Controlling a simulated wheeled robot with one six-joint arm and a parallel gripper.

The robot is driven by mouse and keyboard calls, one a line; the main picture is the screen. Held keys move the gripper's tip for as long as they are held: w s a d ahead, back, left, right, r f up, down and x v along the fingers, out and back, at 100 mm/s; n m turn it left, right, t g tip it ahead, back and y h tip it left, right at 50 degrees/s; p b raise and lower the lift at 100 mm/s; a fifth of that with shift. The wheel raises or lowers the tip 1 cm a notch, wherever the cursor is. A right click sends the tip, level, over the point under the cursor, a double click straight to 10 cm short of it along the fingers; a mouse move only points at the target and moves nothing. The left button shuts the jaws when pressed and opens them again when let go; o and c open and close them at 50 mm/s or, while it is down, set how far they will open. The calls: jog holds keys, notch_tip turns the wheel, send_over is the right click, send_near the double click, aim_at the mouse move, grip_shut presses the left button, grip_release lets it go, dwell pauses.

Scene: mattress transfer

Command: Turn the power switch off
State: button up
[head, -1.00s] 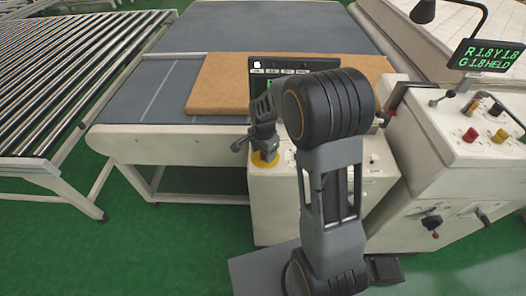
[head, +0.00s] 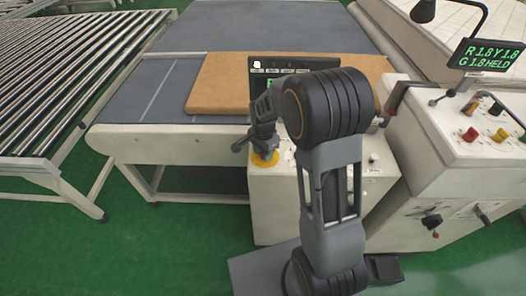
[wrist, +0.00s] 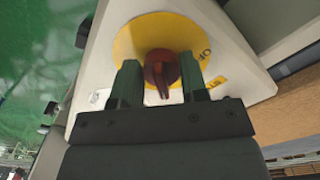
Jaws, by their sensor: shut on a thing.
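The power switch is a red rotary knob (wrist: 161,69) on a round yellow plate (wrist: 150,32) with partly hidden lettering, on top of a white control box (head: 255,200). In the wrist view my gripper (wrist: 158,78) has its two fingers on either side of the red knob and is shut on it. In the head view my gripper (head: 262,152) reaches down to the yellow plate (head: 266,160), and the knob is hidden behind it. I cannot tell the knob's exact setting, since the fingers cover part of the plate.
A dark display screen (head: 290,66) stands behind my gripper on the box. A brown mattress slab (head: 220,82) lies on the grey conveyor (head: 130,115). A second console (head: 450,130) with knobs and a green-lettered display (head: 490,56) stands at right. Rollers (head: 70,70) are at left.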

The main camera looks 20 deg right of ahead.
jog(key=n+b, duration=0.1)
jog(key=n, duration=0.3)
jog(key=shift+s+d+n, duration=0.1)
jog(key=shift+n, duration=0.3)
jog(key=n+b, duration=0.1)
jog(key=n, duration=0.3)
jog(key=shift+d+n, duration=0.1)
jog(key=shift+n, duration=0.2)
jog(key=n+b, duration=0.1)
jog(key=n, duration=0.3)
jog(key=shift+d, duration=0.15)
jog(key=shift+d+n, duration=0.1)
jog(key=shift+n, duration=2)
jog(key=o, duration=0.8)
jog(key=shift+o, duration=0.2)
jog(key=shift+r, duration=0.15)
notch_tip(320, 180, up, 14)
jog(key=shift+f+b, duration=0.2)
jog(key=shift+b, duration=0.15)
